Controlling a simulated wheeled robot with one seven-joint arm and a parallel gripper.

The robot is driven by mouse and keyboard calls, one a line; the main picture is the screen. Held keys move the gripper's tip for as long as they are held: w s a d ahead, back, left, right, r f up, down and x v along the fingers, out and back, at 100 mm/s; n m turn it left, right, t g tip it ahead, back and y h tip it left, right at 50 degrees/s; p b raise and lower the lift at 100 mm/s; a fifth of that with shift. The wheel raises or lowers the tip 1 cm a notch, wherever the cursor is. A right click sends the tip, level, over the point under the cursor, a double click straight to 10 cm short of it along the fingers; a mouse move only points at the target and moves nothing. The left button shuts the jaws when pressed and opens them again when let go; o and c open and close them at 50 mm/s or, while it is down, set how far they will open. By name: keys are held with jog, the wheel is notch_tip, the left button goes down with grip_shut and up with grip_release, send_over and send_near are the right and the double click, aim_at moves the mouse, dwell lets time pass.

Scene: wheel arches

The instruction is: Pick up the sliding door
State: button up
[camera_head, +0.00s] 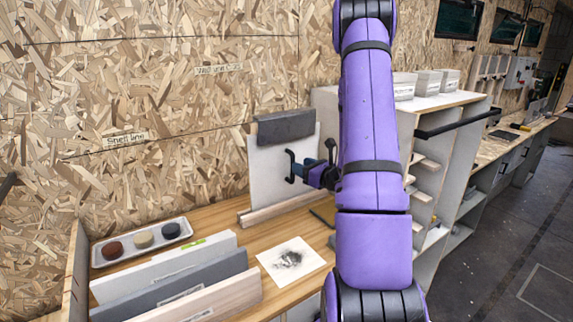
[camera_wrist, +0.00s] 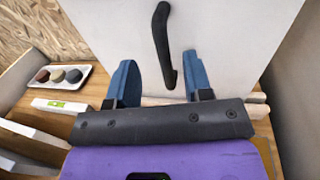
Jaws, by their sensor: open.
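The sliding door is a white upright panel (camera_head: 268,172) with a dark grey strip along its top, standing at a pale wooden rail on the bench. It fills much of the wrist view (camera_wrist: 225,40). A black bar handle (camera_wrist: 163,45) is on its face, and shows small and dark in the head view (camera_head: 290,167). My gripper (camera_wrist: 160,75) is open, its two blue fingers pointing at the door on either side of the handle's lower end. It also shows close to the handle in the head view (camera_head: 304,173). I cannot tell whether the fingers touch the door.
The pale wooden rail (camera_head: 285,207) runs along the door's foot. A tray (camera_head: 107,263) with three round pots and several upright boards (camera_head: 175,285) stand at the left. A smudged white sheet (camera_head: 313,254) lies in front. A shelf unit (camera_head: 440,100) stands right.

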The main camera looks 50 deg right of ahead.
aim_at(292, 181)
jog(key=shift+w+d+f, duration=0.1)
jog(key=shift+w+f, duration=0.1)
jog(key=shift+w, duration=1.15)
jog(key=shift+w+d+f, duration=0.1)
jog(key=shift+w+f, duration=0.1)
jog(key=shift+w, duration=1.15)
grip_shut()
